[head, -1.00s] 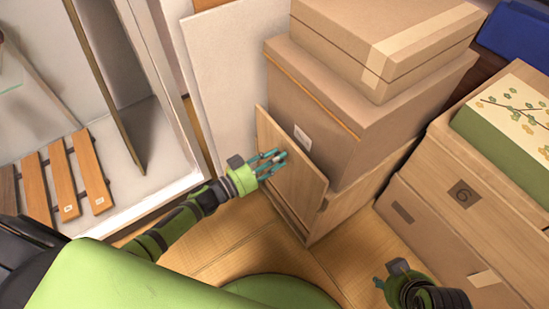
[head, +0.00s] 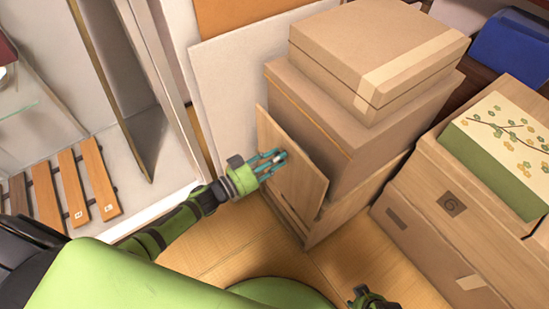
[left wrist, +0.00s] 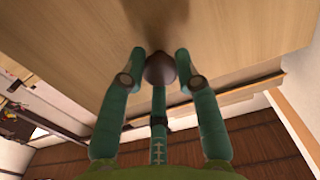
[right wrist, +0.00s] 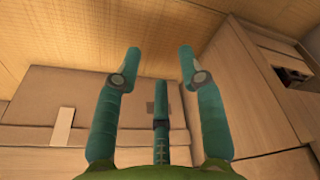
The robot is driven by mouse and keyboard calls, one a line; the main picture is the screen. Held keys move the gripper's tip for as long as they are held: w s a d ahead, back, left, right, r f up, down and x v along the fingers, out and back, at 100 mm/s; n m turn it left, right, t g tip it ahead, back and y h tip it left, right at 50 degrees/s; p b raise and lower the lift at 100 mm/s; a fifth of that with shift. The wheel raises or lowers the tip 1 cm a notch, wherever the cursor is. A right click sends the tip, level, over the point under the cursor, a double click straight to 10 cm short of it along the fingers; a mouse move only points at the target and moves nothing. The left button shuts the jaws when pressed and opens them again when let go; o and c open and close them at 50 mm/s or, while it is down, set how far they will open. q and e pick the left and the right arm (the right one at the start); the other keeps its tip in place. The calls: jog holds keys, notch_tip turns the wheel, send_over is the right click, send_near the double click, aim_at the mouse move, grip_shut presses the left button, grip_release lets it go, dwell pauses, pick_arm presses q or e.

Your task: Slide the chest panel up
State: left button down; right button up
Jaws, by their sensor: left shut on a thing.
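The chest panel (head: 298,165) is a thin light-wood board on the front of a low wooden chest (head: 345,212). Its upper edge stands above the chest, in front of the cardboard box on top. My left gripper (head: 280,160) is at the panel's face. In the left wrist view its fingers (left wrist: 160,65) are shut on a dark brown knob (left wrist: 160,72) on the panel (left wrist: 215,50). My right gripper (head: 365,295) is partly cut off at the bottom of the head view. In the right wrist view its fingers (right wrist: 160,60) are apart, with nothing between them.
Cardboard boxes (head: 375,55) are stacked on the chest. At right stand a box marked 6 (head: 425,195) and a green floral box (head: 510,140). A pale board (head: 235,85) leans behind. A cabinet with wooden slats (head: 75,190) is at left. Some floor (head: 225,250) is bare.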

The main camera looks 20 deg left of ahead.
aim_at(287, 143)
pick_arm(q)
jog(key=shift+w+r+p, duration=0.15)
jog(key=shift+r+p, duration=0.2)
jog(key=shift+r, duration=0.6)
jog(key=shift+r+p, duration=1.4)
jog(key=shift+r, duration=0.1)
pick_arm(e)
jog(key=shift+w+d+f+t, duration=0.2)
jog(key=shift+w+f+t, duration=0.25)
jog(key=shift+f, duration=0.15)
jog(key=shift+w+d+f+t, duration=0.15)
jog(key=shift+w+f+t, duration=0.2)
jog(key=shift+f+t, duration=0.15)
jog(key=shift+f, duration=0.1)
pick_arm(q)
jog(key=c, duration=0.9)
grip_release()
jog(key=shift+f, duration=0.15)
